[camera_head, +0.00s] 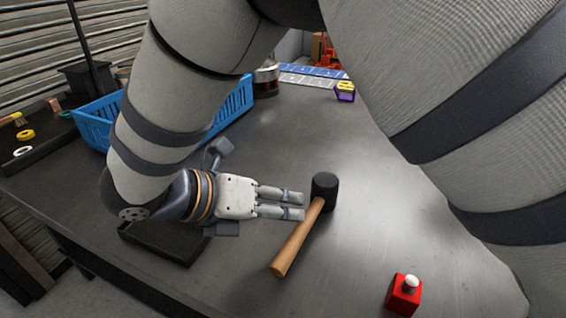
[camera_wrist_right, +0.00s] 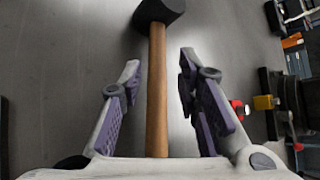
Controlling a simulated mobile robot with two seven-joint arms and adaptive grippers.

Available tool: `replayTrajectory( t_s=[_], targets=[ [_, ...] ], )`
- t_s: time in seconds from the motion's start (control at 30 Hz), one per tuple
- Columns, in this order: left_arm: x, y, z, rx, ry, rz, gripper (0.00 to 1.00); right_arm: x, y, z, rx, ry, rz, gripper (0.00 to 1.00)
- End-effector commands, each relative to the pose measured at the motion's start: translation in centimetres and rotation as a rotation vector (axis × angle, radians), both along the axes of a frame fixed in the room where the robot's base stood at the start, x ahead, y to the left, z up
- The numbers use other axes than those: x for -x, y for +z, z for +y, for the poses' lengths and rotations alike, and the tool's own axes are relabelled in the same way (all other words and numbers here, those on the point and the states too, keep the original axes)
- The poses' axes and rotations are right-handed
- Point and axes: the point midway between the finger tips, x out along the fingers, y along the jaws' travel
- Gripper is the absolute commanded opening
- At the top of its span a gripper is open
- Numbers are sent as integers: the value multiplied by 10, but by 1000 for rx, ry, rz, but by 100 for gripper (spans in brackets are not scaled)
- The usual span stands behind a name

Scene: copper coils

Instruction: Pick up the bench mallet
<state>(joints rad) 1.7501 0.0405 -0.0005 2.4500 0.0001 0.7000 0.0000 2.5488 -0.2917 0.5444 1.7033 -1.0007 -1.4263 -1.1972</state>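The bench mallet has a black head (camera_head: 325,187) and a wooden handle (camera_head: 296,241). It lies on the dark table, its handle slanting towards the lower left. My right gripper (camera_head: 292,205) is low beside the mallet, its fingertips close to the handle just below the head. In the right wrist view, my right gripper (camera_wrist_right: 160,66) is open. The wooden handle (camera_wrist_right: 157,100) runs between the two fingers with a gap on each side. The black head (camera_wrist_right: 158,12) lies beyond the fingertips, cut by the top edge. My left gripper is not in view.
A blue crate (camera_head: 97,124) stands at the back left, partly behind my arm. A dark tray (camera_head: 170,245) lies below my right wrist. A red block with a white knob (camera_head: 403,295) stands near the front right. The table (camera_head: 375,215) right of the mallet is clear.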

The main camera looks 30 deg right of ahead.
Motion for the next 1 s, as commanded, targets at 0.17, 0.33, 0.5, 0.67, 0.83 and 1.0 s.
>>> replayTrajectory(
  t_s=[0.17,0.33,0.5,0.67,0.83,1.0],
  targets=[
    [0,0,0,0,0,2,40,-2,-17,-23,-1,-2,1,30],
    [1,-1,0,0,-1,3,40,-7,-36,-46,-4,-4,4,30],
    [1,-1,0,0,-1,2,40,-10,-49,-64,-2,-2,1,30],
    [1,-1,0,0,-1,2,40,-11,-49,-66,-1,-1,-2,30],
    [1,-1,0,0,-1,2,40,-11,-49,-65,-1,-1,-2,3],
    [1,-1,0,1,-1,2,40,-11,-49,-66,1,-1,-3,0]
  ],
)
